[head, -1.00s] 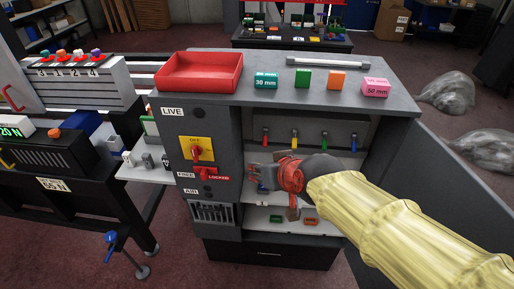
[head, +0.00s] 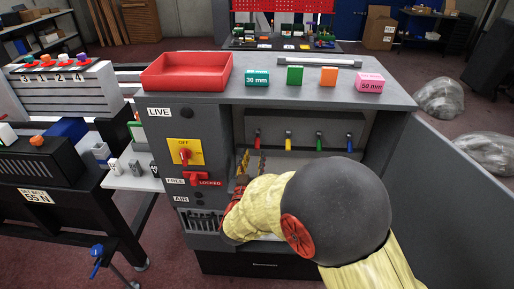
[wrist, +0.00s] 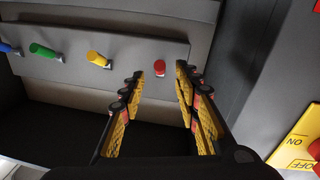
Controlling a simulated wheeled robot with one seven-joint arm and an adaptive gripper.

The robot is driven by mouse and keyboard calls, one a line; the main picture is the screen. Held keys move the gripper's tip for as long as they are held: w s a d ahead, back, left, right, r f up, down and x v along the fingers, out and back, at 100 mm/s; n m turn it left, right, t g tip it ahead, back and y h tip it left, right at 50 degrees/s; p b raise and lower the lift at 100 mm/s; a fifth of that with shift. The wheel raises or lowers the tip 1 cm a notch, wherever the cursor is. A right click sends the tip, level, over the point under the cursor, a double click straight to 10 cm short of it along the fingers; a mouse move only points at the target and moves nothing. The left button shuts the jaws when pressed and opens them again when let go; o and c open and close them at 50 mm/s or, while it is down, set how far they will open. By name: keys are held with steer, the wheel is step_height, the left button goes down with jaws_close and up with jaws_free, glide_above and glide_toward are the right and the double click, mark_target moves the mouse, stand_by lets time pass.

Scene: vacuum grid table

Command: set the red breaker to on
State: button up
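The red breaker (head: 257,138) is a small red-tipped lever at the left end of a row on a grey panel inside the open cabinet. In the wrist view the red breaker (wrist: 160,68) shows nearly end-on, in the gap between my fingertips. My gripper (wrist: 161,74) is open and empty, its two yellow-and-black fingers pointing at the panel. In the head view my gripper (head: 252,161) is inside the cabinet, just below the red breaker; my arm hides part of it. I cannot tell whether a finger touches the lever.
Yellow (head: 288,138), green (head: 319,142) and blue (head: 349,143) levers share the panel. Left of the opening is a yellow plate (head: 192,158) with a red rotary switch. The cabinet's left wall is close to my gripper; its open door (head: 450,190) stands at right.

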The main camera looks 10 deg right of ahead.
mark_target(257, 146)
steer(key=b+x, duration=0.2)
steer(key=x, duration=0.4)
steer(key=shift+f, duration=0.1)
steer(key=shift+w+d, duration=0.15)
steer(key=shift+w, duration=0.3)
steer(key=shift+c, duration=0.5)
jaws_close()
